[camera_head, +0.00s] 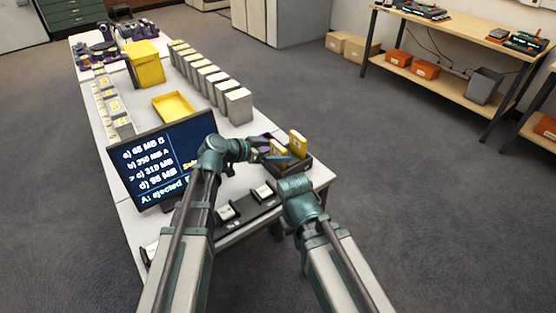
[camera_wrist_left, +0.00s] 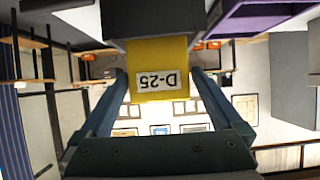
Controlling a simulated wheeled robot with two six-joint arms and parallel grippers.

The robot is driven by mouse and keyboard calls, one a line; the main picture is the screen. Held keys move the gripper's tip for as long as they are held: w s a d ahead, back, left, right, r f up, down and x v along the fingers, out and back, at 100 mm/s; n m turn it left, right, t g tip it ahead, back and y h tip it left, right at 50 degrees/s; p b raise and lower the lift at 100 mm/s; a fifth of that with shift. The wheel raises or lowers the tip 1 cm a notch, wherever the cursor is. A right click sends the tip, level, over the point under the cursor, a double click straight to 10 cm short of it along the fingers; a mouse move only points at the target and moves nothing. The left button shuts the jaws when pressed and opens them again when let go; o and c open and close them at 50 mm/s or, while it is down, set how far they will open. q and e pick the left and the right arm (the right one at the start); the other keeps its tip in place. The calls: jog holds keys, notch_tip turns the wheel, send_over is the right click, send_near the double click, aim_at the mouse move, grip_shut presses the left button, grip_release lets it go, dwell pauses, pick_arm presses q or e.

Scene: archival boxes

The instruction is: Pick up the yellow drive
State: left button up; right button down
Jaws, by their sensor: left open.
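Two yellow drives stand upright in a dark holder (camera_head: 300,168) at the table's near right corner, the left one (camera_head: 278,146) and the right one (camera_head: 298,141). My left gripper (camera_head: 273,153) is open at the left drive. In the left wrist view, a yellow drive (camera_wrist_left: 157,58) labelled D-25, upside down, shows between my open fingers (camera_wrist_left: 158,92), with a gap visible on each side. Its other end meets a dark block (camera_wrist_left: 150,18). My right arm's wrist shows just before the holder; its fingertips cannot be made out.
A monitor (camera_head: 160,160) stands left of my left arm. A black dock strip (camera_head: 250,209) lies between my arms. A yellow tray (camera_head: 174,105), a row of grey boxes (camera_head: 238,106) and a yellow bin (camera_head: 147,64) are farther back. Open floor lies right of the table.

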pick_arm(q)
jog(key=b+x, duration=0.2)
jog(key=x, duration=0.2)
jog(key=shift+d+f, duration=0.2)
jog(key=shift+f, duration=0.05)
jog(key=shift+r, duration=0.1)
jog(key=c, duration=1.2)
jog(key=shift+c, duration=0.2)
notch_tip(320, 180, up, 10)
jog(key=p, duration=1)
